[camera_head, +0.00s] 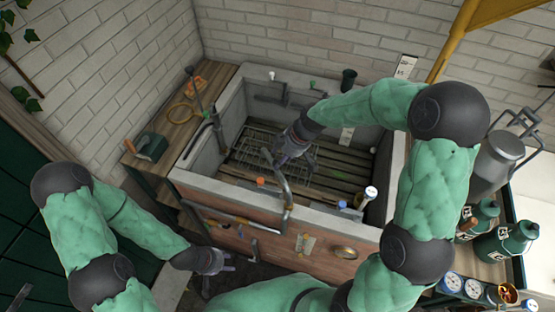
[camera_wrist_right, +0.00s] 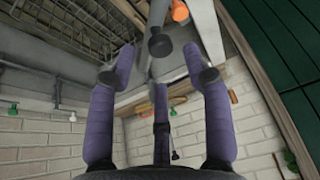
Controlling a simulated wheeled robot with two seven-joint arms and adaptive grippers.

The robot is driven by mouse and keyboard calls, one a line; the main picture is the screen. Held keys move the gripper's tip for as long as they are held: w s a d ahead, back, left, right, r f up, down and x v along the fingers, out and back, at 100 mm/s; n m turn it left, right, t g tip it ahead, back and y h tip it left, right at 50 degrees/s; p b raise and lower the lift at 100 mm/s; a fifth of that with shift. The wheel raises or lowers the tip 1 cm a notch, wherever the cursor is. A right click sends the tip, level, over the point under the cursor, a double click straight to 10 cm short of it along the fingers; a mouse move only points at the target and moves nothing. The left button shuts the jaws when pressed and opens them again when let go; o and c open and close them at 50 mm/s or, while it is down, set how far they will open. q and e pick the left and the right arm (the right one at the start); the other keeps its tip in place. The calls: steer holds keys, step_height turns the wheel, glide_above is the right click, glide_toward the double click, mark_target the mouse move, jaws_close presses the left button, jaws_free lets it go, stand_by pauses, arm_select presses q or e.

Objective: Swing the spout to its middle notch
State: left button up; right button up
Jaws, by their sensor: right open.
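The spout (camera_head: 284,182) is a bent grey metal pipe rising at the front rim of the stone sink (camera_head: 225,190), its upper end reaching back and left over the basin. My right gripper (camera_head: 277,156) hangs over the basin by that upper end. In the right wrist view the spout's round end (camera_wrist_right: 159,45) lies ahead of and between the spread purple fingers of my right gripper (camera_wrist_right: 160,72), which is open. Contact cannot be made out. My left gripper (camera_head: 230,262) is low in front of the sink, away from the spout, its small fingers apart. The notches cannot be made out.
Wooden slats (camera_head: 345,165) and a wire rack (camera_head: 250,145) lie in the basin. A metal churn (camera_head: 495,160) and green bottles (camera_head: 507,242) stand right. A wooden shelf (camera_head: 185,120) runs along the left.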

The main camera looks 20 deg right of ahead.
steer(key=x, duration=0.2)
steer(key=shift+s+a+f, duration=0.1)
steer(key=shift+a+f, duration=0.05)
steer(key=shift+f, duration=0.2)
steer(key=shift+a+f, duration=0.1)
steer(key=shift+f, duration=0.2)
jaws_close()
